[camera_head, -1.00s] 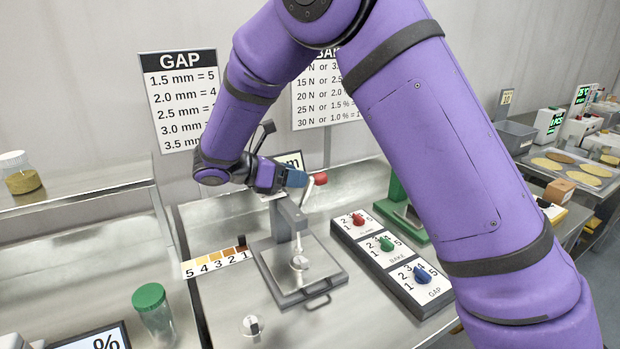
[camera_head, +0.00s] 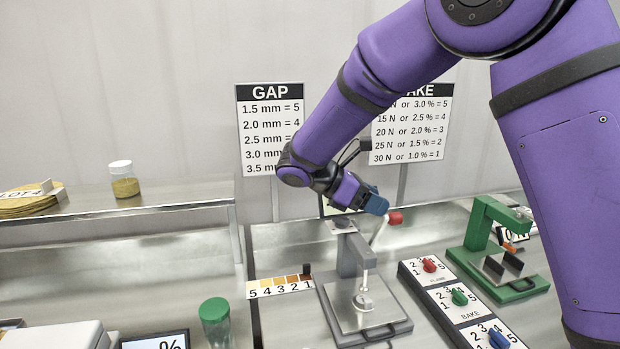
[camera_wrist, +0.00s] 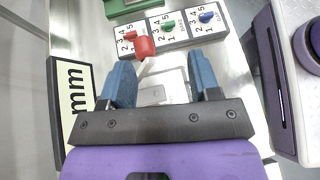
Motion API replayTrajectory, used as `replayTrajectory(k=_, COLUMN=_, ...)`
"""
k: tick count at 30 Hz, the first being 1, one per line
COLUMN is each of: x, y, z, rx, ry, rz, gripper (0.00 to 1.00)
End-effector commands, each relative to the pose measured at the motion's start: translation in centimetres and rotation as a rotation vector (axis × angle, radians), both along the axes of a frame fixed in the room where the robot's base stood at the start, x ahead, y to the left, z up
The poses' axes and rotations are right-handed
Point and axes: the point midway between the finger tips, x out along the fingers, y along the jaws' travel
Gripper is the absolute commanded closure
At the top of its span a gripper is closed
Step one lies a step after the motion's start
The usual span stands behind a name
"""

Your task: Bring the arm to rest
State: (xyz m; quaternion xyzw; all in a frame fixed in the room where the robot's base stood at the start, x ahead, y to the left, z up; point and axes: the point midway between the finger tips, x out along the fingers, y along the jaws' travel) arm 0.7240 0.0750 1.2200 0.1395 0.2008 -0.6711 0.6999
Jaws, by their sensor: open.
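My gripper (camera_head: 376,204) has blue fingers and is at the gauge press, just left of and slightly above the lever's red knob (camera_head: 395,218). In the wrist view my gripper (camera_wrist: 159,64) is open, its two blue fingers apart. The red knob (camera_wrist: 145,46) shows beyond the fingertips, nearer the left finger, and I see nothing held. My purple arm (camera_head: 350,110) reaches from the upper right over the bench, bent at the elbow. Whether a finger touches the knob is unclear.
The grey press (camera_head: 345,336) stands on the metal bench beside a dial panel (camera_head: 447,285) with red, green and blue knobs. A green device (camera_head: 493,236) stands at right. A green-lidded jar (camera_head: 214,315) stands at left. A shelf (camera_head: 90,205) holds a small jar (camera_head: 124,180).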

Motion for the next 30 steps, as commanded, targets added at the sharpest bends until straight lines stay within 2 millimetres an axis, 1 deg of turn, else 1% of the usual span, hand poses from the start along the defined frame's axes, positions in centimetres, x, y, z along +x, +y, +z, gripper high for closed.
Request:
replayTrajectory(k=1, x=-0.8, y=-1.3, z=1.1, rx=0.045, ry=-0.034, rz=-0.036, gripper=0.43)
replayTrajectory(k=6, x=-3.6, y=-4.6, z=3.5, rx=0.186, ry=-0.146, rz=-0.161, gripper=0.43)
replayTrajectory(k=11, x=-6.5, y=-7.2, z=5.4, rx=0.313, ry=-0.256, rz=-0.282, gripper=0.43)
replayTrajectory(k=15, x=-9.2, y=-9.2, z=6.7, rx=0.422, ry=-0.357, rz=-0.39, gripper=0.43)
replayTrajectory(k=22, x=-13.8, y=-11.7, z=8.4, rx=0.592, ry=-0.529, rz=-0.578, gripper=0.43)
replayTrajectory(k=30, x=-19.2, y=-13.5, z=9.6, rx=0.783, ry=-0.738, rz=-0.804, gripper=0.43)
